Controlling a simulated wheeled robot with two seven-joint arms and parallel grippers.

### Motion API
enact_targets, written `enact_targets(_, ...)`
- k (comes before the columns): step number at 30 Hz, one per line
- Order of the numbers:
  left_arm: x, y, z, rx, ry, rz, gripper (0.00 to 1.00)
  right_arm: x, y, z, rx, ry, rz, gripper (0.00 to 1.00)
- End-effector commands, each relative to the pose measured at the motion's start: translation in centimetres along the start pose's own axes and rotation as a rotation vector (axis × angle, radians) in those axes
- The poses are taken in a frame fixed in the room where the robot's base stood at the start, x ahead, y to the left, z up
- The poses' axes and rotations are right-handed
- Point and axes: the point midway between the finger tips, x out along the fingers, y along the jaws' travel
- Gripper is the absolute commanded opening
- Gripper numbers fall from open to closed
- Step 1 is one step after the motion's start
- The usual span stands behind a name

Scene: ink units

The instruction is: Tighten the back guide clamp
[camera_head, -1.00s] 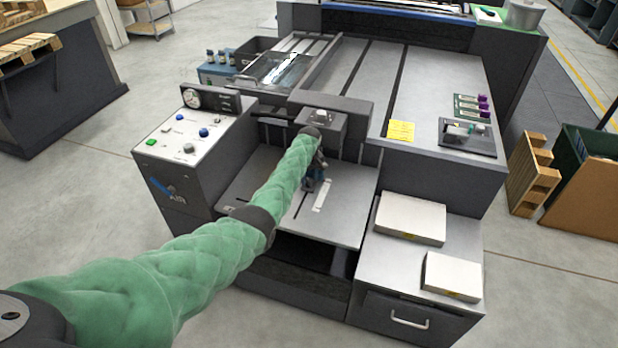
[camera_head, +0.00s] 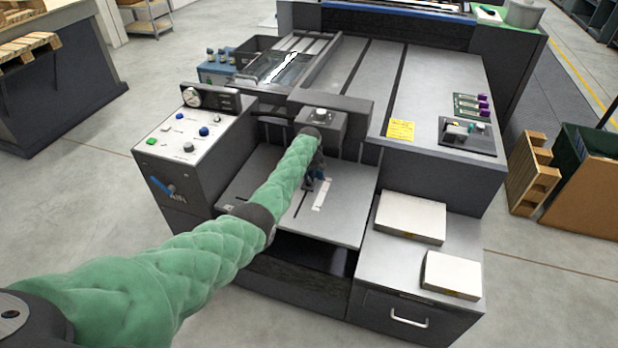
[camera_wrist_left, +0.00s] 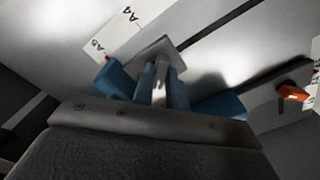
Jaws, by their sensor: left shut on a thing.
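My left gripper (camera_head: 316,183) is low over the grey feed bed (camera_head: 345,222), beside a white size scale (camera_head: 322,196). In the left wrist view, its blue fingers (camera_wrist_left: 161,88) are shut on a small silver piece, which I take to be part of the back guide clamp (camera_wrist_left: 161,70). A flat grey plate (camera_wrist_left: 152,50) lies just beyond the fingertips, over the edge of the A4/A5 scale (camera_wrist_left: 128,28). My wrist hides the clamp in the head view. The right gripper is out of view.
A control panel (camera_head: 188,134) stands left of the bed. Two white stacks (camera_head: 410,218) lie on the cabinet at right. A dark housing (camera_head: 321,120) stands close behind the gripper.

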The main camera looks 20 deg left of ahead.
Motion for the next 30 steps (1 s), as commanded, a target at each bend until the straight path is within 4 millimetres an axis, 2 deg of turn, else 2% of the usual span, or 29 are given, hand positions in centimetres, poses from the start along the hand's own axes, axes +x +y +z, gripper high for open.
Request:
enact_targets(8,-0.1,0.0,-0.1,0.186,0.001,-0.001,0.0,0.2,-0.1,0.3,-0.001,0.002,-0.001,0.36)
enact_targets(23,-0.1,0.0,0.0,0.661,0.0,0.0,0.0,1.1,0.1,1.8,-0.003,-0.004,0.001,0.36)
enact_targets(30,-0.1,0.0,-0.1,0.89,0.001,-0.001,0.0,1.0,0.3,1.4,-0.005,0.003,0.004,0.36)
